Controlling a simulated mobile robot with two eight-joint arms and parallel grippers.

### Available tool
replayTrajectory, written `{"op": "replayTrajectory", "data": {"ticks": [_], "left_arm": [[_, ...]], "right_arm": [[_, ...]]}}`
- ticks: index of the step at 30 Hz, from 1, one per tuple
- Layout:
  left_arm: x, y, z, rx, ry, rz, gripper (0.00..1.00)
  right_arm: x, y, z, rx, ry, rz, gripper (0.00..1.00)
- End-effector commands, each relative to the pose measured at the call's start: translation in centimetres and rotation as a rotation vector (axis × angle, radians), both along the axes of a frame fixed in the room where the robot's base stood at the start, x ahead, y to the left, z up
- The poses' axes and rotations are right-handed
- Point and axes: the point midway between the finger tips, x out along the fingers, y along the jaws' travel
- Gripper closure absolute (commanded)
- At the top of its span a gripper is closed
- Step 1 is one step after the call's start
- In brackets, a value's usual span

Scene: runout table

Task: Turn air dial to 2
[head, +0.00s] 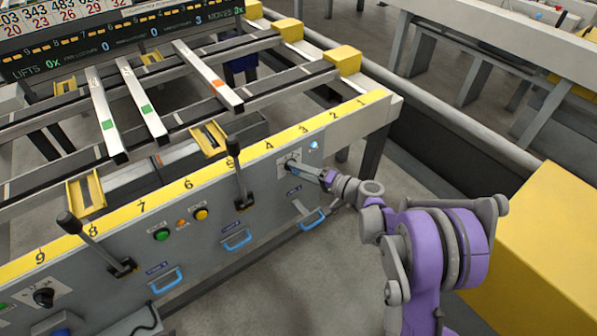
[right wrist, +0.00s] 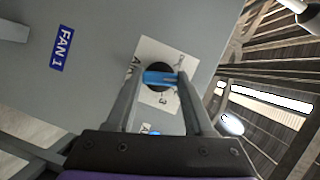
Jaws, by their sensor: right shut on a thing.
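The air dial is a round black knob with a blue bar across it, on a white label plate. It shows in the right wrist view (right wrist: 160,77), where part of the plate's lettering and a "3" can be read. In the head view its white plate (head: 287,160) is on the grey panel's right end, below the yellow strip. My right gripper (head: 324,177) reaches it from the right; in the right wrist view its two fingers (right wrist: 157,92) are shut on the dial's blue bar. The exact dial setting cannot be read. My left gripper is not in view.
A blue handle (head: 312,220) sits just below the dial, and a pale blue lamp (head: 314,145) is above right of it. A black-knobbed lever (head: 240,175) stands left. A second black dial (head: 43,298) is far left. A yellow block (head: 545,245) stands right of my arm.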

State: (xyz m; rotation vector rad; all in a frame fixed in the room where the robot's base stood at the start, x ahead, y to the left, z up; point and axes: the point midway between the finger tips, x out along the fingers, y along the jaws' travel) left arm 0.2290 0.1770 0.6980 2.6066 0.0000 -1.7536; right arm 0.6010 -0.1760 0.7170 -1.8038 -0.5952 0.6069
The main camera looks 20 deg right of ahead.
Motion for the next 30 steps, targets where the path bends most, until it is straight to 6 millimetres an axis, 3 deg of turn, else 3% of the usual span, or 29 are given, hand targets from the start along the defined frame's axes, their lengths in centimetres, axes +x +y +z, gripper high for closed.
{"op": "replayTrajectory", "data": {"ticks": [15, 30], "left_arm": [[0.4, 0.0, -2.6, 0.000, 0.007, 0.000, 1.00], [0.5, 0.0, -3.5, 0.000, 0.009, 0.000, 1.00]], "right_arm": [[0.0, 0.0, -0.5, 0.425, 0.155, 0.000, 1.00], [0.0, 0.0, -0.5, 0.608, 0.222, 0.000, 1.00]]}}
